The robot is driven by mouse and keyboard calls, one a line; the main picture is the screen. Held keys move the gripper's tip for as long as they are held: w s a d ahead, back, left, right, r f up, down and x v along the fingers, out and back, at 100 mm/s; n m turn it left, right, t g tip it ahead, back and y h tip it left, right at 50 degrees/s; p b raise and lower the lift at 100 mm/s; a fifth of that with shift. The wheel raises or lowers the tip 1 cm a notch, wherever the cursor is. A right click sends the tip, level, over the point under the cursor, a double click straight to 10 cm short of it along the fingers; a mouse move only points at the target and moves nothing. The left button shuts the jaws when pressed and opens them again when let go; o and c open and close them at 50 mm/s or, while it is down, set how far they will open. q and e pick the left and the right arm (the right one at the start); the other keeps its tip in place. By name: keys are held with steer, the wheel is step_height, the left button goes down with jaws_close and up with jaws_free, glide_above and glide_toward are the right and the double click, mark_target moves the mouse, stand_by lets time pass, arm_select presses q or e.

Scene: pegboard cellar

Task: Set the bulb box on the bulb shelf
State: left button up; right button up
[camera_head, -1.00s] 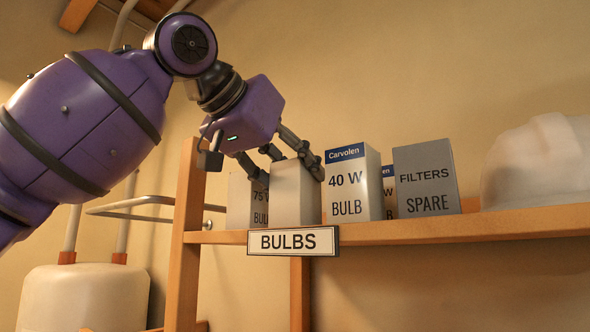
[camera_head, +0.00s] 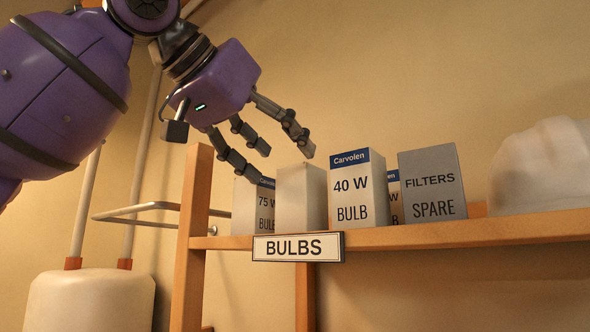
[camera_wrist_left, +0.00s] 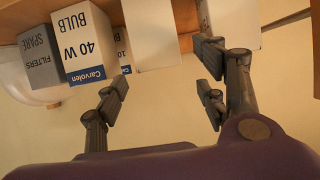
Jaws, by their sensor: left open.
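A plain pale box (camera_head: 301,198), its lettering turned out of sight, stands upright on the wooden shelf (camera_head: 420,236) above the BULBS sign (camera_head: 298,247). It stands between a 75 W bulb box (camera_head: 264,208) and a 40 W bulb box (camera_head: 358,190). My left gripper (camera_head: 281,160) is open and empty, just above and in front of the plain box, apart from it. The left wrist view shows the plain box (camera_wrist_left: 152,35) upside down, beyond and between the spread fingers (camera_wrist_left: 163,80). My right gripper is out of view.
A grey FILTERS SPARE box (camera_head: 432,182) stands right of the 40 W box, with another bulb box (camera_head: 395,197) partly hidden behind. A white rounded object (camera_head: 542,165) is at the far right. A wooden post (camera_head: 191,240) and metal rail (camera_head: 150,212) are at the left.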

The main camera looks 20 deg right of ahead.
arm_select(q)
steer(key=v, duration=0.5)
steer(key=shift+s+a, duration=0.15)
steer(key=shift+a, duration=0.05)
